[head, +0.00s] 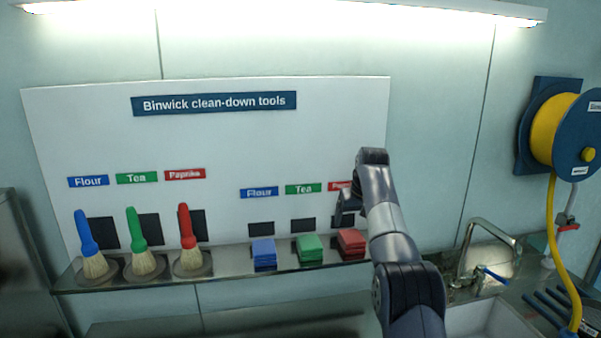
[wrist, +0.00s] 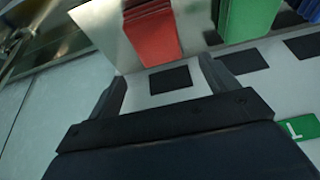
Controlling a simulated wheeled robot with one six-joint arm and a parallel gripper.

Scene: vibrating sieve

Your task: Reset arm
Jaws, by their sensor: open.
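My gripper (head: 346,205) is raised in front of the white tool board, just above the red block stack at the right end of the shelf. In the wrist view my gripper (wrist: 165,85) has its two fingers apart with nothing between them. Beyond the fingertips the red blocks (wrist: 152,37) show, with a dark patch on the board nearer. My arm (head: 390,235) reaches up from the lower right and hides part of the red Paprika label.
The steel shelf (head: 220,262) holds blue (head: 88,240), green (head: 139,240) and red (head: 188,238) brushes, then blue (head: 264,254), green (head: 310,249) and red (head: 352,243) block stacks. A tap (head: 480,235), sink and yellow hose reel (head: 560,130) stand right.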

